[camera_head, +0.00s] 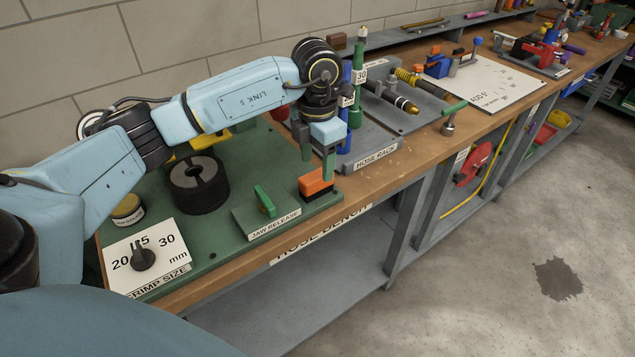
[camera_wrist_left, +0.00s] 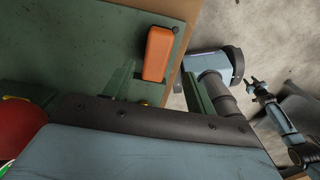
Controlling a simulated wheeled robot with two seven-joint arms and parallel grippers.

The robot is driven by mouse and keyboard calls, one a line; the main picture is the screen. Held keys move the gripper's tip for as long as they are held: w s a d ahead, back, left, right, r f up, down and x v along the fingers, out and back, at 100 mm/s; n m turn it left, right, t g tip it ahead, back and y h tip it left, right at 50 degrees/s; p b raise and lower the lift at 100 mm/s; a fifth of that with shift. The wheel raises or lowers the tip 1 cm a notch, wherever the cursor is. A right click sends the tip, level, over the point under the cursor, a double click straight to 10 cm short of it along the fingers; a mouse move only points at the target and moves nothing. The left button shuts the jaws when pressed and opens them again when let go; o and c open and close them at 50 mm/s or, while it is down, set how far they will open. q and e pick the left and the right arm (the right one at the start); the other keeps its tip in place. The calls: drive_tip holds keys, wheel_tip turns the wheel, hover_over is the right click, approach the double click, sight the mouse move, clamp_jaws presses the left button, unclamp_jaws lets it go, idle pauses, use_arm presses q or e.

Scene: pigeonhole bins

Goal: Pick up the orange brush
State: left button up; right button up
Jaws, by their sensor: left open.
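The orange brush (camera_head: 316,182) has an orange top over a dark base. It sits at the right front corner of the green board (camera_head: 222,254) on the bench. My left gripper (camera_head: 318,170) is open and comes down over the brush, with its green-grey fingers close to it in the head view. In the left wrist view the brush (camera_wrist_left: 157,54) lies beyond and between the two spread fingers (camera_wrist_left: 162,85). I cannot tell whether a finger touches it.
A green jaw release lever (camera_head: 265,201) and a black ring-shaped die (camera_head: 199,185) stand left of the brush. The hose rack (camera_head: 375,158) with upright coloured tubes is close behind the gripper. The bench's front edge is just beside the brush.

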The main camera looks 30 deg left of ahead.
sight(316, 175)
use_arm(q)
drive_tip(key=shift+f, duration=1.4)
drive_tip(key=f, duration=0.3)
drive_tip(key=shift+w+a+f, duration=0.2)
drive_tip(key=shift+a+f, duration=0.05)
drive_tip(key=shift+f, duration=0.4)
drive_tip(key=shift+c, duration=0.6)
drive_tip(key=c, duration=0.9)
drive_tip(key=shift+c, duration=0.2)
use_arm(e)
drive_tip(key=shift+w+d+f, duration=0.2)
drive_tip(key=shift+w+d, duration=0.35)
drive_tip(key=shift+w, duration=0.35)
